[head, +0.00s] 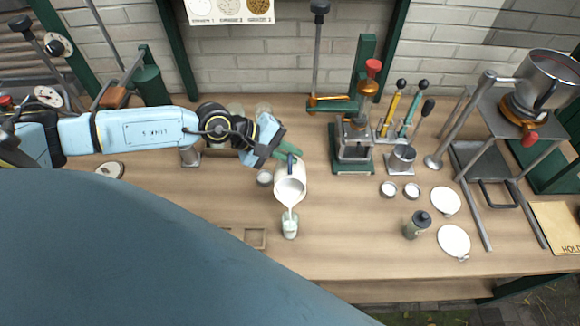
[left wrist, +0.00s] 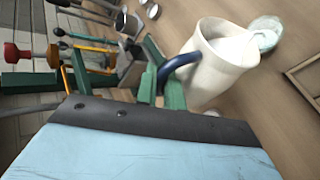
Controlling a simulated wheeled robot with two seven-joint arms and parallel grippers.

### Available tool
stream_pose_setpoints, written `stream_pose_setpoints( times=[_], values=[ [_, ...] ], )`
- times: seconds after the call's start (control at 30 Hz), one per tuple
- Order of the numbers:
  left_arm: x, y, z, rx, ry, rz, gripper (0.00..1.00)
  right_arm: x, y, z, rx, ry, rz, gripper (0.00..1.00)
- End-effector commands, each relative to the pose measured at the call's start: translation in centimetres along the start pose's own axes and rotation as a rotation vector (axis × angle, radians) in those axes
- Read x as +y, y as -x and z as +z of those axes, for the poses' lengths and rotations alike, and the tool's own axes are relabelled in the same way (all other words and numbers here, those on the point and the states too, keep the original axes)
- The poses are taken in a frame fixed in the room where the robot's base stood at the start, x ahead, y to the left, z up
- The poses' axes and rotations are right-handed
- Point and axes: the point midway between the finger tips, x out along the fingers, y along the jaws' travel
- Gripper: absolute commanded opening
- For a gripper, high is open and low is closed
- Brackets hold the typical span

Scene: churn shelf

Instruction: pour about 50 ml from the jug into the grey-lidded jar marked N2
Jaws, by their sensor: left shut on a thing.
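The white jug (head: 291,188) is tipped toward the front of the bench, with white liquid at its lip. A thin white stream runs from the lip into a small open glass jar (head: 290,232) just below. The jar has pale contents; no marking is readable on it. My left gripper (head: 287,153) is shut on the jug's dark blue handle (left wrist: 178,66), its green fingers on either side. The left wrist view also shows the tilted jug (left wrist: 222,68) and the jar (left wrist: 266,28) beyond its lip. My right gripper is not in view.
A small grey round piece (head: 264,177) lies left of the jug. A wooden frame (head: 255,238) is left of the jar. A green press (head: 354,140) stands behind to the right.

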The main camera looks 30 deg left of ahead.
Motion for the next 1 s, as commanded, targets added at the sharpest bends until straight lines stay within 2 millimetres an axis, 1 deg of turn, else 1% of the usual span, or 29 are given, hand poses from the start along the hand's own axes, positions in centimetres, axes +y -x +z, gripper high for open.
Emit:
stream_pose_setpoints(
  times=[0.87, 0.93, 0.97, 1.0],
  values=[
    [0.2, 0.2, 0.2, 0.012, -0.015, 0.009, 0.0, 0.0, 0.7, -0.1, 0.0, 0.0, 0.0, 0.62],
    [0.1, -0.1, -0.1, 0.003, -0.004, 0.008, 0.0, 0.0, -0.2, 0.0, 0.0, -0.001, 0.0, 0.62],
    [-0.1, -0.4, -0.4, -0.008, 0.01, 0.004, 0.0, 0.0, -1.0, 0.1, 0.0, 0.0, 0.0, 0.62],
    [-0.3, -0.8, -0.8, -0.029, 0.037, -0.003, 0.0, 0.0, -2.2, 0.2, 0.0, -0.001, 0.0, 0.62]
  ],
)
